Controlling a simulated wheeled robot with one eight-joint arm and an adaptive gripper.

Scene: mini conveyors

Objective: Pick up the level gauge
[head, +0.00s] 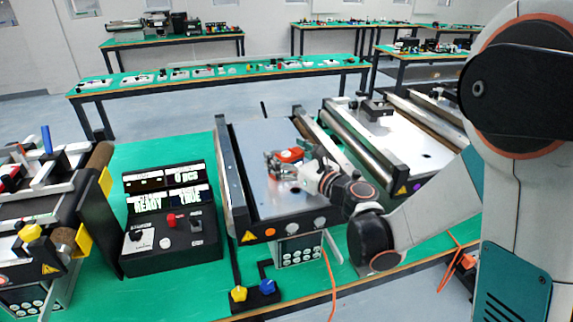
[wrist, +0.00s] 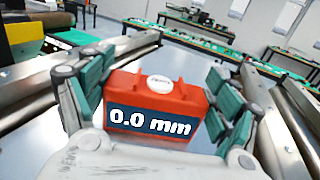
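The level gauge is a small orange-red box (wrist: 157,84) with a white round button on top and a dark front display reading "0.0 mm". In the head view the gauge (head: 290,155) is low over the grey plate of the middle conveyor, at the end of my arm; whether it rests on the plate is hard to tell. My gripper (wrist: 157,92) has its green-padded fingers spread on both sides of the gauge, very near its side faces. It looks open, and I see no clear grip. The gauge's far side is hidden.
Metal rails (head: 230,175) run along both sides of the conveyor plate. A black control box (head: 168,235) with displays stands to the left, and another conveyor (head: 385,130) to the right. A yellow and a blue knob (head: 267,286) are at the table's front.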

